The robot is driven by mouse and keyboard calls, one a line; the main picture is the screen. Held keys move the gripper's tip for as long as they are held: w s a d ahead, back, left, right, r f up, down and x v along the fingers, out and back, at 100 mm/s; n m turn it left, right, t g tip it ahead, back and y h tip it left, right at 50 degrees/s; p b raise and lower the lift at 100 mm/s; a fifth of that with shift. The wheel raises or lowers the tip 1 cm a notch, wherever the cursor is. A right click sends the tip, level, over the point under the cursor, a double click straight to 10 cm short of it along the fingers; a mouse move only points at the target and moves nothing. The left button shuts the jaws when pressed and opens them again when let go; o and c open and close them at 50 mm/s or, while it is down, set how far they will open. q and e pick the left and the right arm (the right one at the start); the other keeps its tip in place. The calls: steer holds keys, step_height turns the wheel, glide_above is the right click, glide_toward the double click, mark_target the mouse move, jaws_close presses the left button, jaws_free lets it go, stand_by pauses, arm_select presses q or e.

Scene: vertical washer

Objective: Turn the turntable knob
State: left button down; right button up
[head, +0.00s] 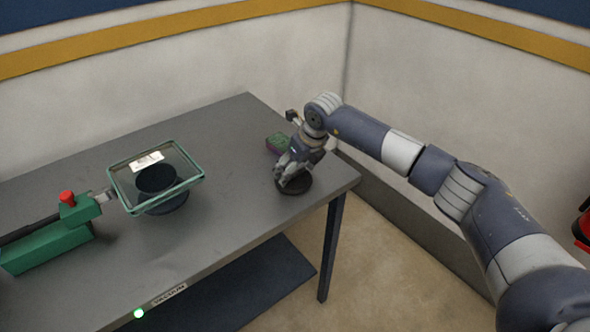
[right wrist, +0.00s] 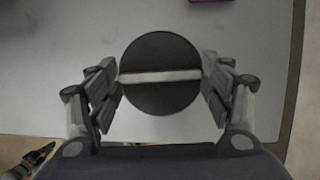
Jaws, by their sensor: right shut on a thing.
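The turntable knob (right wrist: 160,92) is a dark round disc with a pale bar across it, level in the right wrist view. In the head view the knob (head: 296,188) lies near the right end of the grey table, partly hidden by my gripper. My right gripper (head: 288,181) is over it, pointing down. In the right wrist view the fingers of my right gripper (right wrist: 161,90) are on the left and right edges of the disc, shut on it. My left gripper is not in view.
A green-framed clear cover (head: 190,184) over a dark round part stands mid-table. A green device (head: 50,246) with a red button is at the left. A small green and purple block (head: 277,143) lies just behind the knob. A lit green button (head: 139,313) is on the front edge.

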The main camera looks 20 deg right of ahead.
steer(key=shift+d+f+n+y+b, duration=0.1)
steer(key=shift+f+n+y+b, duration=0.1)
steer(key=shift+n+b, duration=0.4)
steer(key=shift+f+n+y+b, duration=0.1)
steer(key=shift+n+y+b, duration=0.1)
steer(key=shift+n+b, duration=0.35)
steer(key=shift+w+r+n+g+y+b, duration=0.1)
steer(key=shift+n+g+y+b, duration=0.4)
steer(key=shift+n+b, duration=0.7)
steer(key=n+g+b, duration=0.1)
steer(key=n, duration=0.2)
steer(key=shift+r+y+b, duration=0.1)
steer(key=shift+y+b, duration=0.2)
steer(key=shift+b, duration=0.05)
steer(key=shift+w+n+g+b, duration=0.1)
steer(key=shift+n+g+b, duration=0.35)
steer(key=shift+n, duration=0.7)
steer(key=shift+r, duration=0.1)
steer(key=o, duration=1.1)
steer(key=shift+c, duration=0.2)
